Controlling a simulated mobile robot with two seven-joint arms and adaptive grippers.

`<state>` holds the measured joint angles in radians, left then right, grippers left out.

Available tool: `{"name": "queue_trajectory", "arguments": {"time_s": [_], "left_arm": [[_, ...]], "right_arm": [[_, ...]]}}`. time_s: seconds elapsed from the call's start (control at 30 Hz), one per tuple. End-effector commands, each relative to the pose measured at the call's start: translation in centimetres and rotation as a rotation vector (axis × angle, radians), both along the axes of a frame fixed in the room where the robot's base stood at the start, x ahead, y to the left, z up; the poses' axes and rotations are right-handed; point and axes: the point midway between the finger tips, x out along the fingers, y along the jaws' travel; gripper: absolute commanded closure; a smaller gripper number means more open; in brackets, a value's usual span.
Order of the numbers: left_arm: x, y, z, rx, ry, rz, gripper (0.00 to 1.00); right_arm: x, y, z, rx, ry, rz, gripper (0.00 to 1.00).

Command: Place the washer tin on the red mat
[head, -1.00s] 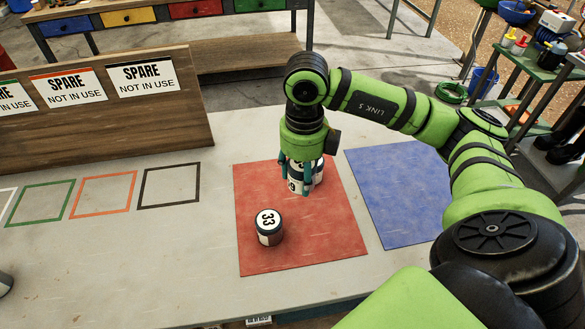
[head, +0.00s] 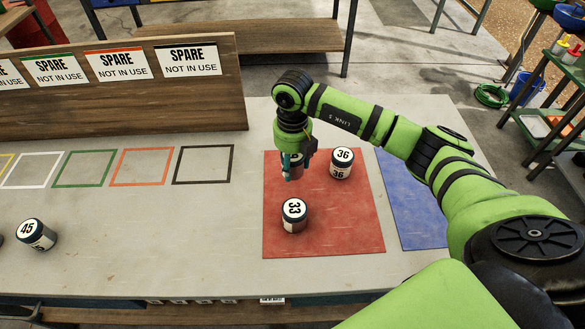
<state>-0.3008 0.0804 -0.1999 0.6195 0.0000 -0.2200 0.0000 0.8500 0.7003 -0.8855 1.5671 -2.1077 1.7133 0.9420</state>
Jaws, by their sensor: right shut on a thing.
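The red mat (head: 335,235) lies flat on the bench right of centre. My right gripper (head: 292,172) is over the mat's back left part, pointing down, shut on a tin (head: 297,160). That tin is mostly hidden by the fingers, and its label cannot be read. I cannot tell whether it touches the mat. A tin marked 36 (head: 341,163) stands upright on the mat just right of the gripper. A tin marked 33 (head: 294,215) stands upright nearer the front. No readable label says which tin is the washer tin. My left gripper is out of view.
A blue mat (head: 413,205) lies right of the red mat, partly behind my arm. A tin marked 45 (head: 37,235) stands at the far left. Coloured outlines, such as the black square (head: 203,165), run along the bench before a wooden board (head: 120,100) with spare signs.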

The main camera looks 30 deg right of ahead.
Motion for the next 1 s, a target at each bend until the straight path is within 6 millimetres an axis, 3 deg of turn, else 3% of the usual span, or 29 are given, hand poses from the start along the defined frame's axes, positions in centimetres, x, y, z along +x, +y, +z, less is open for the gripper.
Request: {"name": "queue_trajectory", "arguments": {"time_s": [0.33, 0.73, 0.77, 0.8, 0.83, 1.0], "left_arm": [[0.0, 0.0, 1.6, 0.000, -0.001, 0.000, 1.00], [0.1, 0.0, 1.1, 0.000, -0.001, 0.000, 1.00], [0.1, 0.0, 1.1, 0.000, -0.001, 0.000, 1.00], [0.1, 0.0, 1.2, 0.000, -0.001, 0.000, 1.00], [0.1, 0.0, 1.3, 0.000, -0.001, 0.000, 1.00], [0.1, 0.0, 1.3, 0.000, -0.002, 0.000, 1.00]], "right_arm": [[0.1, 0.1, -3.8, 0.001, 0.002, 0.001, 0.82], [0.1, 0.1, -4.6, 0.000, 0.000, 0.001, 0.82], [0.1, 0.1, -4.6, 0.000, 0.001, 0.001, 0.42], [0.1, 0.1, -4.5, 0.000, 0.001, 0.001, 0.26], [0.1, 0.1, -4.5, 0.000, 0.001, 0.001, 0.22], [0.1, 0.1, -4.5, 0.000, 0.001, 0.001, 0.22]]}}
